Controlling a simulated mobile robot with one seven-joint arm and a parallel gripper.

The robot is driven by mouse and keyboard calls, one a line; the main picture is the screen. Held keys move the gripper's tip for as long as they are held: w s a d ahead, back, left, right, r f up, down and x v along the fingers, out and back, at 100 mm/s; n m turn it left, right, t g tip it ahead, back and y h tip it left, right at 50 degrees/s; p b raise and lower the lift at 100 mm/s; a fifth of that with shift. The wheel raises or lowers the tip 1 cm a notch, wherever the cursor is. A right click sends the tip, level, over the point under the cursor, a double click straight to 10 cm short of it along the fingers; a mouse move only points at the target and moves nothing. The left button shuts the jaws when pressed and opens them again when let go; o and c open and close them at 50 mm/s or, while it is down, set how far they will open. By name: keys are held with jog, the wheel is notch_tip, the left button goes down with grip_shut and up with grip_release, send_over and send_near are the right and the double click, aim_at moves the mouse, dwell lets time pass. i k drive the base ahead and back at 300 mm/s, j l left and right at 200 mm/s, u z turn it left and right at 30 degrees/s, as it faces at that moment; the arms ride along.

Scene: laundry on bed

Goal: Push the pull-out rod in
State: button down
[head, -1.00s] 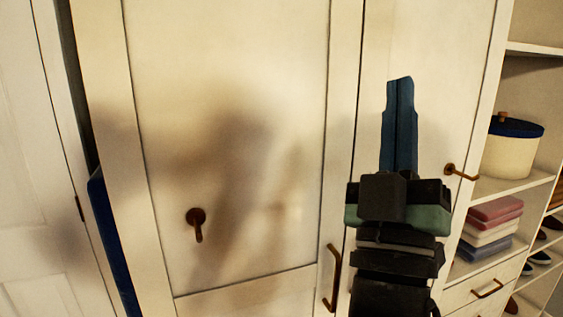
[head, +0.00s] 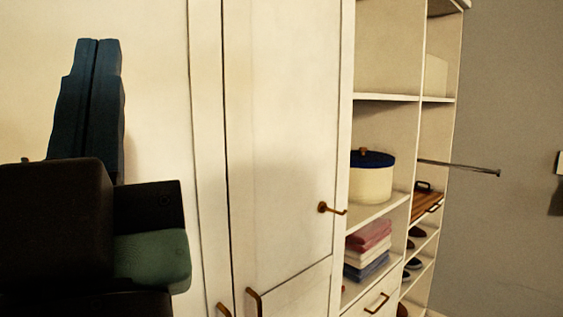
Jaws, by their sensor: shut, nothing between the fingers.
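A thin dark metal rod (head: 468,168) sticks out to the right from the side of the open shelf unit, about level with the blue-lidded pot. Its tip ends in free air in front of the grey wall. My gripper (head: 97,45) is at the far left of the head view, pointing up. Its two blue fingers are pressed together with nothing between them. It is far from the rod, with the wardrobe door between them in the picture.
A white wardrobe door (head: 282,130) has a protruding brown hook (head: 331,209) and a handle (head: 254,300). The shelves hold a cream pot (head: 371,182), folded cloths (head: 368,250) and shoes. A drawer handle (head: 377,303) sticks out below. Grey wall (head: 510,90) is at right.

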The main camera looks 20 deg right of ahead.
aim_at(497, 172)
jog(key=z, duration=0.6)
jog(key=i+l+z, duration=0.15)
jog(key=z, duration=0.25)
jog(key=i+l+z, duration=0.15)
jog(key=z, duration=0.25)
jog(key=i+l+z, duration=0.15)
jog(key=z, duration=0.3)
